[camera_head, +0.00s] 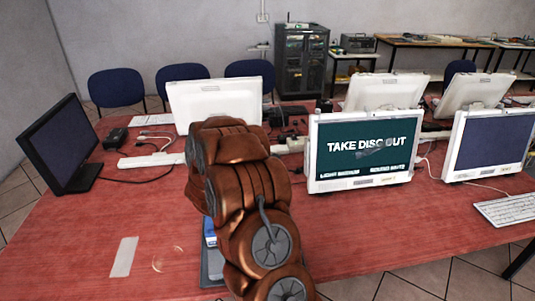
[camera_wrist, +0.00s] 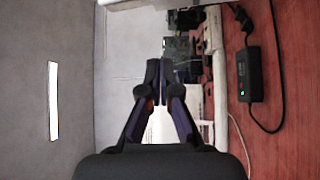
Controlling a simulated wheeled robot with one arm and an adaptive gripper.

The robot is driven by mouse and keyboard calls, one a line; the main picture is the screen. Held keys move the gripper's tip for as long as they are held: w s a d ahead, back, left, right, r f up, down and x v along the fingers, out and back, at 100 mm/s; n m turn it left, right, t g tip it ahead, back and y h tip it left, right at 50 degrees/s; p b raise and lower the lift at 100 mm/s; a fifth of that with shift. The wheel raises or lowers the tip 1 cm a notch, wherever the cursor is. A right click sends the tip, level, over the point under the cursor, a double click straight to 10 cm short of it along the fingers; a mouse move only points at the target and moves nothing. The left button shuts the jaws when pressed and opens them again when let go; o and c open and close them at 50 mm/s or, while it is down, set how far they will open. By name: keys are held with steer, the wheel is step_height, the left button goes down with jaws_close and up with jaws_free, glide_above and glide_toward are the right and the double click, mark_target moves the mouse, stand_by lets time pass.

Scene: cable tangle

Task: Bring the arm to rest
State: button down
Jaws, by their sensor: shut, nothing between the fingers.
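My gripper (camera_wrist: 158,72) shows in the wrist view with its two dark fingers together and nothing between them. The wrist picture is turned on its side, with the red table on the right and the grey wall on the left. In the head view my copper-coloured arm rises in the middle over the red table (camera_head: 110,220) and hides the gripper. The gripper appears to be above the table and touches nothing that I can see.
A black power adapter (camera_wrist: 250,75) with its cable lies on the table. A dark monitor (camera_head: 62,145) stands at the left, and a white-framed screen (camera_head: 365,150) right of my arm. A flat dark item (camera_head: 211,265) lies partly behind my arm. The front left is mostly clear.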

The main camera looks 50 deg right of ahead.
steer(key=shift+a, duration=0.15)
steer(key=w+a+t+y, duration=0.7)
steer(key=w+a+y, duration=0.45)
steer(key=a, duration=0.55)
steer(key=s+a+r+y, duration=0.2)
steer(key=a+y, duration=0.1)
steer(key=a, duration=0.6)
steer(key=s+a+r+y, duration=0.1)
steer(key=a+y, duration=0.2)
steer(key=a, duration=0.7)
steer(key=s+a+g+y, duration=0.1)
steer(key=s+a+g, duration=0.25)
steer(key=s, duration=0.55)
steer(key=s+a+g+y, duration=0.1)
steer(key=s+a+g, duration=0.1)
steer(key=s+a, duration=0.45)
steer(key=s+d+g+h, duration=0.1)
steer(key=s+d+g, duration=0.1)
steer(key=s, duration=0.9)
steer(key=s+d+r+m+g, duration=0.1)
steer(key=s+d+g, duration=0.1)
steer(key=s, duration=0.9)
steer(key=shift+s+d+r+g+h, duration=0.15)
steer(key=shift+d+r+g+h, duration=0.15)
steer(key=shift+g, duration=0.45)
